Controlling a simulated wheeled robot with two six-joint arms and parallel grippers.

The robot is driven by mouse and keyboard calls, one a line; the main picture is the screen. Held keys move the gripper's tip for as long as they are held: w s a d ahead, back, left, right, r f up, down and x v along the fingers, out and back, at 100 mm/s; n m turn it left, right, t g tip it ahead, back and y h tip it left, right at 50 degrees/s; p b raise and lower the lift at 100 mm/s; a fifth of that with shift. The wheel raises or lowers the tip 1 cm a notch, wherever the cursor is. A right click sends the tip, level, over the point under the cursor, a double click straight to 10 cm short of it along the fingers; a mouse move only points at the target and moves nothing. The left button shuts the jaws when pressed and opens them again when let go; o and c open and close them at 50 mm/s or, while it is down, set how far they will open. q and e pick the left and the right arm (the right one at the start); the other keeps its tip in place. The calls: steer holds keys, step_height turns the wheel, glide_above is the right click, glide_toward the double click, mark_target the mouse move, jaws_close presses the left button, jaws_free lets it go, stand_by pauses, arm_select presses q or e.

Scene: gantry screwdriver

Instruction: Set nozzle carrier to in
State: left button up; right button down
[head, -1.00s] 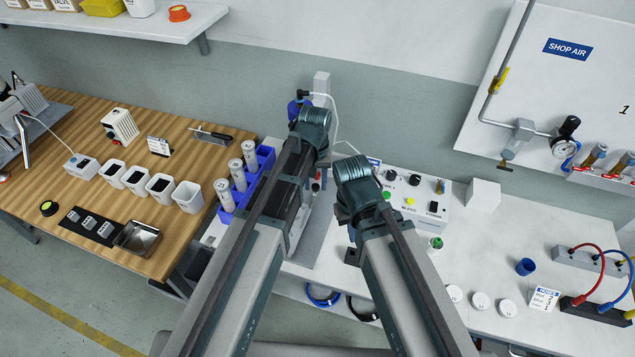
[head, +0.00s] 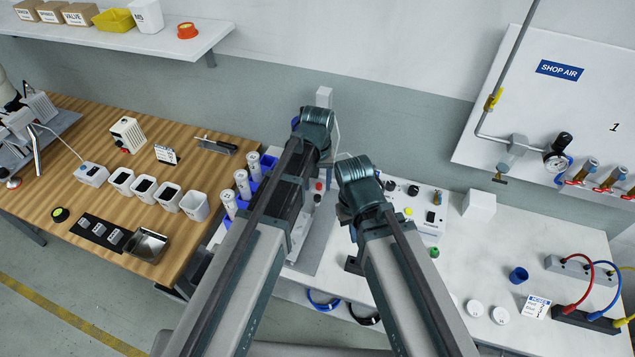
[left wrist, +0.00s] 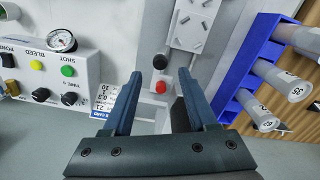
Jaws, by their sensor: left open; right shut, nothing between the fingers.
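In the left wrist view, my left gripper (left wrist: 157,80) is open and empty. Its two blue-grey fingers are spread, with a red button (left wrist: 160,87) and a black knob (left wrist: 160,62) showing in the gap beyond them. Ahead of the right finger is a grey slotted block (left wrist: 190,28) on a pale upright plate; it may be the nozzle carrier, but I cannot tell its setting. No contact with it shows. In the head view, my arms hide most of this station and the left fingers. My right arm is there, but its fingers are hidden.
A blue rack (left wrist: 245,75) of labelled cartridges stands close right of the left gripper. A control box (left wrist: 45,68) with gauge, buttons and knobs is at left. In the head view, a wooden table (head: 75,170) with white cups lies left. The white bench has free room at right.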

mark_target(318, 196)
arm_select(q)
step_height(318, 196, up, 9)
steer(key=p, duration=0.7)
steer(key=shift+p, duration=0.35)
arm_select(e)
step_height(318, 196, up, 9)
arm_select(q)
steer(key=shift+f, duration=0.1)
arm_select(e)
steer(key=shift+f, duration=0.15)
